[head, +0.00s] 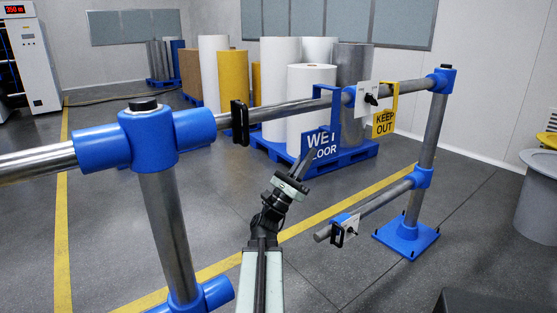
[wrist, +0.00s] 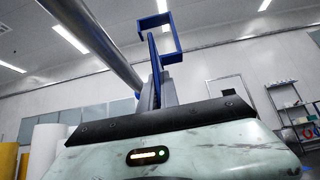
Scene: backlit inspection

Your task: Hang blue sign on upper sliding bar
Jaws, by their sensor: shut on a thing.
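The blue sign (head: 321,144) reads "WET FLOOR", its left part covered by my gripper, and has a square blue hook on top. My gripper (head: 306,161) is shut on the sign's lower left part and holds it up, roughly upright. In the wrist view the sign's hook (wrist: 175,35) rises above my fingers (wrist: 155,95), with the sign seen nearly edge-on. The upper bar (head: 280,111) runs behind the hook in the head view. In the wrist view the bar (wrist: 98,40) passes left of the hook, apart from it; the hook does not appear around it.
A black bracket (head: 239,122) sits on the upper bar, left of the sign. A white plate with a black knob (head: 366,98) and a yellow "KEEP OUT" sign (head: 384,124) are at its right. A shorter lower bar (head: 378,202) and blue-jointed posts (head: 427,140) stand nearby.

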